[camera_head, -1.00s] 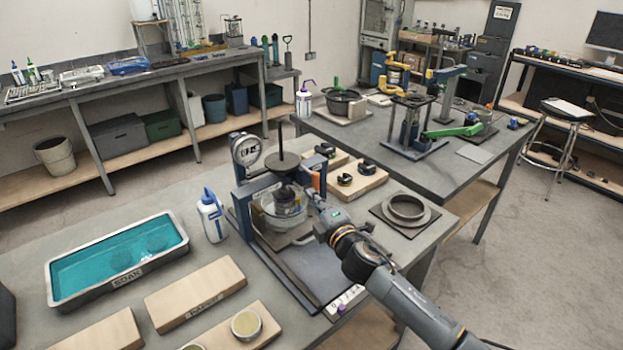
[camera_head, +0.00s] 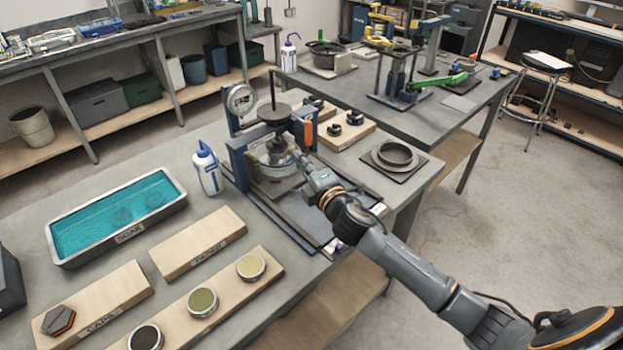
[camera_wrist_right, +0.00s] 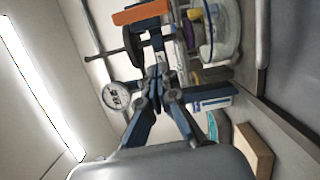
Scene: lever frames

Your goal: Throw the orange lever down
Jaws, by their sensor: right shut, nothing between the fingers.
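The orange lever (camera_head: 308,132) stands upright at the right side of the blue-framed press (camera_head: 238,165) in the head view. In the right wrist view, the orange lever (camera_wrist_right: 140,13) shows as a bar at the top edge. My right gripper (camera_head: 298,157) is shut and empty, just below the lever in the head view, by the press's glass vessel (camera_head: 268,172). In the wrist view, my right gripper's fingertips (camera_wrist_right: 157,76) are together, with the lever apart from them beyond the tips. My left gripper is not in view.
A squeeze bottle (camera_head: 207,172) stands left of the press. A wooden block with black parts (camera_head: 345,133) and a ring on a plate (camera_head: 394,155) lie to the right. A teal soak tray (camera_head: 118,215) and wooden boards (camera_head: 198,243) fill the front left.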

